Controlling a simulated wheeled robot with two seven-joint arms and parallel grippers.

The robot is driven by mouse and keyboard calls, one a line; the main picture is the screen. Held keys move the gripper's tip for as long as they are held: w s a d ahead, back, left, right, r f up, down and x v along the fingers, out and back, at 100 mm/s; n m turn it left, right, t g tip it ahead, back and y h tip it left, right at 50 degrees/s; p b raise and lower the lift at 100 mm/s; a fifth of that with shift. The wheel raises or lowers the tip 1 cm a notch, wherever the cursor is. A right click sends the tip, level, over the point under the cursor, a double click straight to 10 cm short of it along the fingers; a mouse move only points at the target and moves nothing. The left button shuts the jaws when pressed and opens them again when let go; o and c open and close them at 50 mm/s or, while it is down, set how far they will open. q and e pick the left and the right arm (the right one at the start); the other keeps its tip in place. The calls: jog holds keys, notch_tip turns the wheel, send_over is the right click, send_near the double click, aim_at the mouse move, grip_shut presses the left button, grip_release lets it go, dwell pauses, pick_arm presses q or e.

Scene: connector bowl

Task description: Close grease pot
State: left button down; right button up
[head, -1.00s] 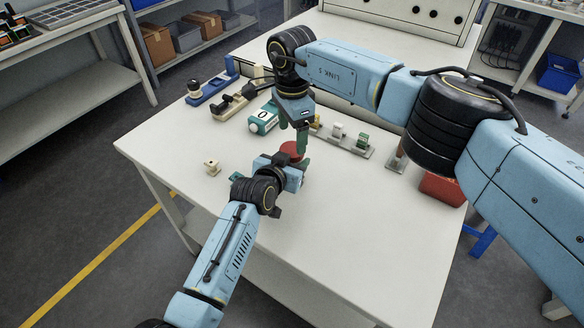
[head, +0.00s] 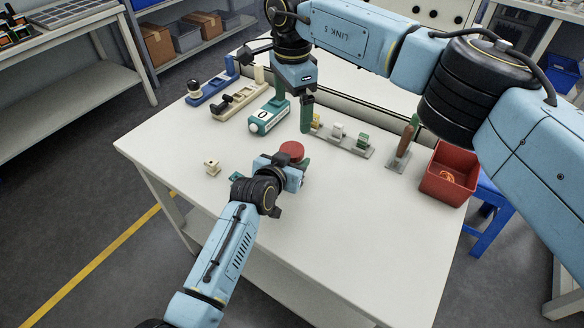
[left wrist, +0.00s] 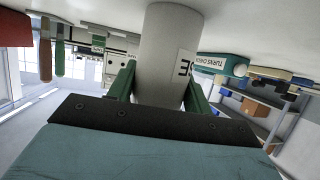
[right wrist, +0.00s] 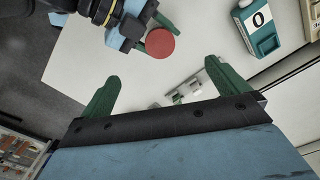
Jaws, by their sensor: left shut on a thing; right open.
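The grease pot is a pale grey cylinder (left wrist: 168,45) with a partly hidden white label, seen in the left wrist view. My left gripper (head: 298,168) is shut around its side. The red round lid (head: 291,151) shows at the top of the pot in the head view, and also in the right wrist view (right wrist: 160,43). I cannot tell whether it is fully tightened. The pot's top is hidden in the left wrist view. My right gripper (head: 292,106) is open and empty, raised above and behind the pot, apart from the lid.
A teal counter box (head: 269,116) reading 0 stands behind the pot. A grey fixture strip (head: 345,141), a stand with upright tools (head: 399,160) and a red bin (head: 448,176) are to the right. A small beige block (head: 212,167) lies left. The front table is clear.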

jog(key=shift+r, duration=2.4)
pick_arm(q)
jog(key=c, duration=0.6)
grip_release()
jog(key=shift+o, duration=0.2)
jog(key=shift+s, duration=0.1)
jog(key=p+v, duration=0.3)
jog(key=v, duration=1)
jog(key=shift+r, duration=0.15)
pick_arm(e)
notch_tip(320, 180, up, 3)
jog(key=shift+r, duration=0.1)
